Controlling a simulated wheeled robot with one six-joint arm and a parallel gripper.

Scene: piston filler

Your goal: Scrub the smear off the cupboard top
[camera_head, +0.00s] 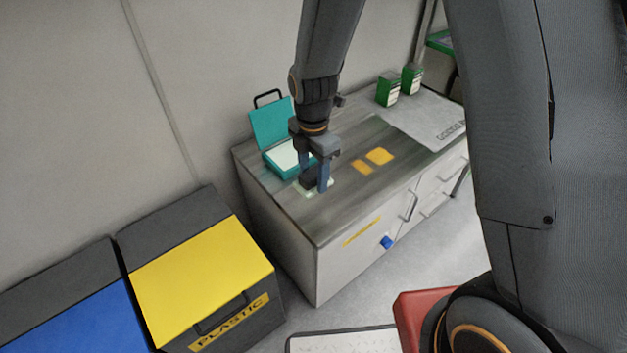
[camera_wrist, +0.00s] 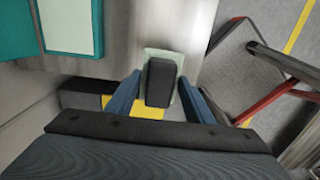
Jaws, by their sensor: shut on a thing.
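My gripper (camera_head: 314,176) is low over the left part of the wooden cupboard top (camera_head: 350,205). Its fingers are shut on a dark block (camera_head: 308,181), which also shows between the fingers in the wrist view (camera_wrist: 161,82). A pale green patch (camera_head: 328,182) shows around the block's edges, also in the wrist view (camera_wrist: 159,52). The block hides most of it, and I cannot tell whether it is the smear or a pad under the block. Two flat yellow-orange patches, a larger one (camera_head: 380,156) and a smaller one (camera_head: 361,167), lie right of my gripper.
An open teal case (camera_head: 272,124) stands close behind my gripper. Two green boxes (camera_head: 388,92) and a grey mat (camera_head: 425,118) are at the far right end. The front strip of the top is clear. A yellow-lidded bin (camera_head: 200,268) stands left of the cupboard.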

